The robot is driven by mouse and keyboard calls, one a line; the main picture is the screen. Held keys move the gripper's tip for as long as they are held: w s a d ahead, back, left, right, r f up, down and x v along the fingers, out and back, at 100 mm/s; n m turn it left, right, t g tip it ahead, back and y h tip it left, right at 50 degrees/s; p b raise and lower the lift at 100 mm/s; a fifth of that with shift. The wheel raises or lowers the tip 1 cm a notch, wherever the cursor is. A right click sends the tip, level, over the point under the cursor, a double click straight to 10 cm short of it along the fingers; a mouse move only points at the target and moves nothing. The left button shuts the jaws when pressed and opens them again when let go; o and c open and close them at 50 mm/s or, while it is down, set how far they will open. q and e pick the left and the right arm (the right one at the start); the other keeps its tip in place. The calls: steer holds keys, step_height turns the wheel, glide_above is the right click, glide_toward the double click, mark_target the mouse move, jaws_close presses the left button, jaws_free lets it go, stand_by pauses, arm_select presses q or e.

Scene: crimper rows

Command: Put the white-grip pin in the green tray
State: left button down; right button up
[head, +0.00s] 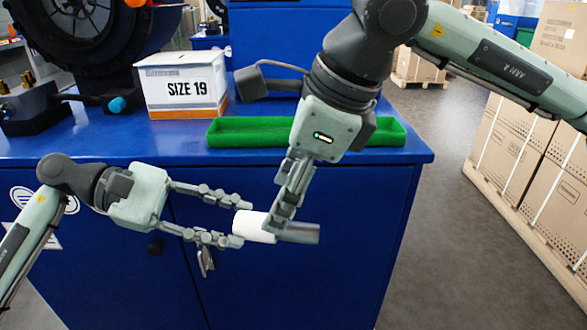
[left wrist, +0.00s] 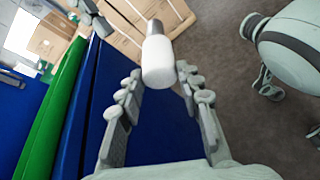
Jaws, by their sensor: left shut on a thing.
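The pin has a white grip (head: 252,226) and a grey metal shaft (head: 300,233). My left gripper (head: 240,223) is shut on the white grip, with the pin level in front of the blue bench; the grip also shows between the fingertips in the left wrist view (left wrist: 158,62). My right gripper (head: 272,225) points down, its fingers crossing in front of the pin and hiding its middle in the head view. It is seen edge-on, so its opening and any contact are unclear. The green tray (head: 237,133) lies on the bench, partly hidden by my right gripper.
The blue bench (head: 180,150) has a front edge just behind the pin. A white box marked SIZE 19 (head: 187,84) stands left of the tray. Dark machinery (head: 80,50) fills the left back. Cardboard boxes (head: 510,140) stand at the right beyond open floor.

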steer(key=x, duration=0.7)
steer(key=shift+c, duration=0.5)
jaws_close()
arm_select(q)
steer(key=c, duration=1)
jaws_free()
steer(key=shift+o, duration=0.2)
